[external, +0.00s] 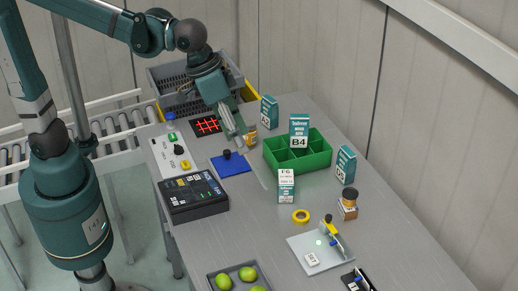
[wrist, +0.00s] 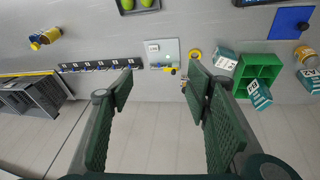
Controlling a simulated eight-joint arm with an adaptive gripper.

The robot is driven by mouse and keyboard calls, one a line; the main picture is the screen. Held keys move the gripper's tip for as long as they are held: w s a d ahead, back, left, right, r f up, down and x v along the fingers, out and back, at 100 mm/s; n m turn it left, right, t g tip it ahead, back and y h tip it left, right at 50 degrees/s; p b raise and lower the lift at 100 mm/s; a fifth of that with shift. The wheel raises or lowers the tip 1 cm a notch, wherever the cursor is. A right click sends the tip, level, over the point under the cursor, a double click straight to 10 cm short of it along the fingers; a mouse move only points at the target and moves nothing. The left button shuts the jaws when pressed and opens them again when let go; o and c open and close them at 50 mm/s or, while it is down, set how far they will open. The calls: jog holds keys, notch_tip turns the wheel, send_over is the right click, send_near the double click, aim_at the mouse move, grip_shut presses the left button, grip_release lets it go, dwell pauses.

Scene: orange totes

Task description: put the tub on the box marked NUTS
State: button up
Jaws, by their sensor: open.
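No lettering reading NUTS is legible. Several teal-and-white cartons stand around a green compartment tray (external: 318,165): one marked B4 (external: 299,131), a paler one (external: 286,186) in front, one (external: 346,165) to the right and one (external: 269,111) behind. Two small orange-brown tubs show: one (external: 250,135) right beside my gripper, partly hidden, and one dark-lidded (external: 348,205) at the right. I cannot tell which is meant. My gripper (external: 242,138) is over the far table; in the wrist view its fingers (wrist: 160,88) are wide apart with nothing between.
A blue pad (external: 231,163) with a dark knob and a black device (external: 193,198) lie near the gripper. A yellow ring (external: 301,216), a pale plate (external: 320,254) and a tray of green fruit (external: 234,284) are nearer. Grey and yellow crates (external: 168,78) stand behind.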

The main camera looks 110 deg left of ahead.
jog(key=s+d+f+m+t, duration=0.1)
jog(key=s+d+f+m, duration=0.1)
jog(key=s, duration=0.5)
jog(key=s+d+f+m+t, duration=0.1)
jog(key=s+d+f+m, duration=0.1)
jog(key=s+d, duration=0.2)
jog(key=s+d+f+m, duration=0.2)
jog(key=s+d+m, duration=0.1)
jog(key=s, duration=0.7)
jog(key=shift+s+d+t+h, duration=0.3)
jog(key=shift+s+d+t, duration=0.1)
jog(key=shift+d, duration=0.15)
